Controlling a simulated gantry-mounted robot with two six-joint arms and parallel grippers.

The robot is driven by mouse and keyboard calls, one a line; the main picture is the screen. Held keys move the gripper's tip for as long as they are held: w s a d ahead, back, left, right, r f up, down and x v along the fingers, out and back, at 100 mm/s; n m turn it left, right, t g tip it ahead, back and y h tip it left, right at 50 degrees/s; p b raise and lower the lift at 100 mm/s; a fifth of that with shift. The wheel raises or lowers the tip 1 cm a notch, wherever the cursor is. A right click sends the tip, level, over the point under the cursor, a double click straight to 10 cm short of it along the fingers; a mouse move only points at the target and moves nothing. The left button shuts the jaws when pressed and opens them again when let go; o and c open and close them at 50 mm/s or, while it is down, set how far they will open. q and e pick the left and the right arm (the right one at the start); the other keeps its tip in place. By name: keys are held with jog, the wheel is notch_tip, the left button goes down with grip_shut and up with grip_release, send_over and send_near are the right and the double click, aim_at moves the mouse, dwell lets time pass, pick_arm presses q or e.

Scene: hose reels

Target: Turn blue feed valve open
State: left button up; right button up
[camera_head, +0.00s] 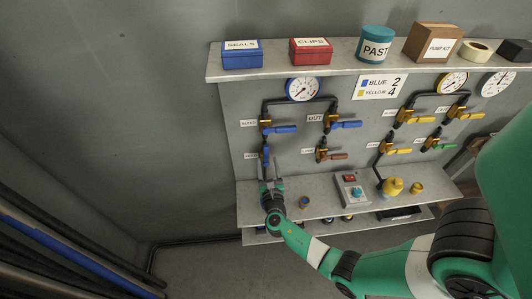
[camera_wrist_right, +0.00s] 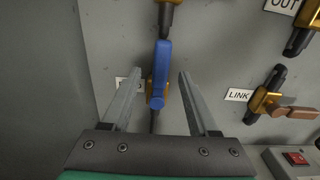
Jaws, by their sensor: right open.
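The lower-left blue-handled valve (camera_head: 265,157) is on the grey panel, beside a small label too blurred to read for certain. In the right wrist view, its blue handle (camera_wrist_right: 160,66) stands upright, in line with the dark pipe. My right gripper (camera_head: 271,184) is open, just below this valve in the head view. In the wrist view, the handle shows between its two fingers (camera_wrist_right: 160,78), and I see no contact. The fingers partly cover the label (camera_wrist_right: 121,84). My left gripper is not in view.
Two other blue handles, upper left (camera_head: 284,129) and by OUT (camera_head: 348,125), point right. The LINK valve (camera_wrist_right: 267,97) has a brown handle. A switch box (camera_head: 351,190) and yellow parts (camera_head: 393,187) sit on the lower shelf. Boxes and a paste tin (camera_head: 375,43) line the top shelf.

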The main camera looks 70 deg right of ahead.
jog(key=v, duration=0.6)
jog(key=shift+p, duration=0.3)
